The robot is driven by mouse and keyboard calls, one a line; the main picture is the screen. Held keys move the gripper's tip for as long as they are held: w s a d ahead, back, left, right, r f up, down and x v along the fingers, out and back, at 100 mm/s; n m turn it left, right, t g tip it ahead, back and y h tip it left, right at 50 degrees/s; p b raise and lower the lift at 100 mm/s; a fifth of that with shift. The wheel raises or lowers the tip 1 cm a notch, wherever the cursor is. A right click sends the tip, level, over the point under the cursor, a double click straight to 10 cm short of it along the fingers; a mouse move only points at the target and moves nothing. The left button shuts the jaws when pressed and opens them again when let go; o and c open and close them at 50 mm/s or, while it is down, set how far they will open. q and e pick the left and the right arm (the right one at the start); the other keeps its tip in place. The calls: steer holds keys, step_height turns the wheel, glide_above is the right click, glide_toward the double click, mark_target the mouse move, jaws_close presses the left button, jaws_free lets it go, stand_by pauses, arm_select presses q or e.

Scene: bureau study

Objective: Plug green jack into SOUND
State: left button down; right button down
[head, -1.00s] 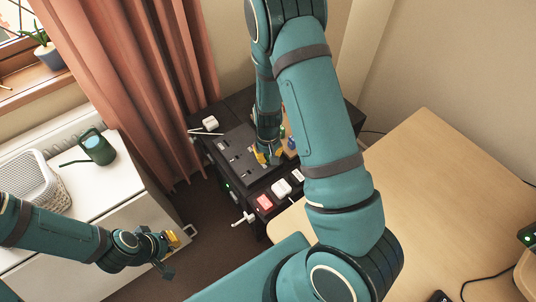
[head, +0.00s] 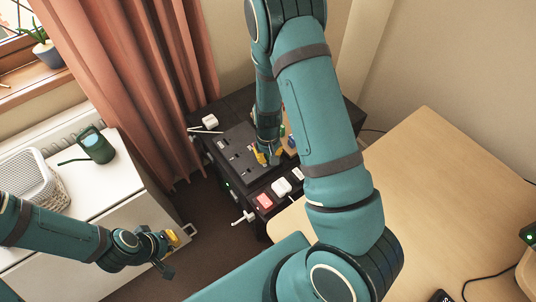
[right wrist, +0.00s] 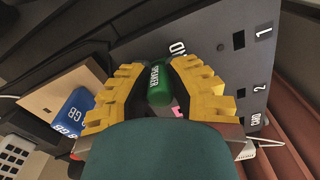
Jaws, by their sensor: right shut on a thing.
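The green jack (right wrist: 159,84), marked SPEAKER, is between the yellow-padded fingers of my right gripper (right wrist: 158,88), which is shut on it. The dark panel (right wrist: 215,45) lies just beyond the jack; a lettered label ending in ND shows beside the jack, partly hidden. The jack's tip and the socket in front of it are hidden. In the head view my right gripper (head: 267,156) is low over the right part of the panel (head: 232,152). My left gripper (head: 170,250) is open and empty beside the white cabinet, far from the panel.
Sockets marked 1 and 2 are on the panel in the wrist view. A blue GB piece (right wrist: 74,110) lies on a wooden block (right wrist: 50,92). A wooden desk (head: 440,190) is to the right.

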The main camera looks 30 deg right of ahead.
steer(key=c, duration=0.9)
jaws_free()
step_height(320, 180, up, 12)
steer(key=shift+r, duration=0.1)
